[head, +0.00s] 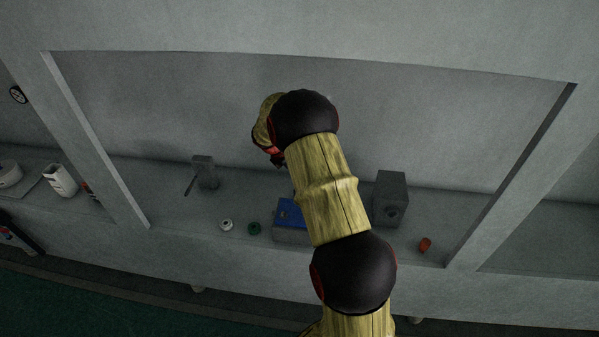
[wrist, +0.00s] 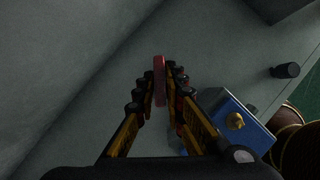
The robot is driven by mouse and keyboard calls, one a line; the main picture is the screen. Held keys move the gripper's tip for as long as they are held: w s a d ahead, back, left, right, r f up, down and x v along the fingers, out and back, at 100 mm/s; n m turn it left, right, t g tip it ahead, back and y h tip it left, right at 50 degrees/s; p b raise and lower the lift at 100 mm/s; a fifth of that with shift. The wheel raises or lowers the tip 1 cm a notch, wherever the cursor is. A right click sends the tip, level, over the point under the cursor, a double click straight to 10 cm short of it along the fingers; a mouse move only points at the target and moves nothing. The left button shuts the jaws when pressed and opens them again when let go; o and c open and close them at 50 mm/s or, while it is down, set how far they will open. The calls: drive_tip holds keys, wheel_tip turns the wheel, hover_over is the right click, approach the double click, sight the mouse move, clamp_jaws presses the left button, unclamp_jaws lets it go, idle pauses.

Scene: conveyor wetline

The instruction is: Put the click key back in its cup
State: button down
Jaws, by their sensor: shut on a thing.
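My gripper (wrist: 159,86) is shut on a thin red upright piece (wrist: 159,67), which looks like the click key, its far end standing out between the fingertips. It is held in front of the grey surface; I cannot tell whether it touches anything. In the head view my arm hides most of the gripper and the piece. A small dark cylinder (wrist: 286,71) stands at the right of the wrist view; I cannot tell whether it is the key's cup.
A blue-topped box (head: 290,214) sits below my gripper; its brass knob (wrist: 235,121) shows in the wrist view. A grey block with a rod (head: 204,172), white ring (head: 226,225), green ring (head: 254,229), grey holed box (head: 390,199) and orange piece (head: 425,244) share the shelf.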

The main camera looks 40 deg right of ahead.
drive_tip(key=shift+f+b, duration=0.6)
drive_tip(key=shift+f, duration=1.55)
drive_tip(key=c, duration=1.8)
unclamp_jaws()
drive_tip(key=v, duration=1.2)
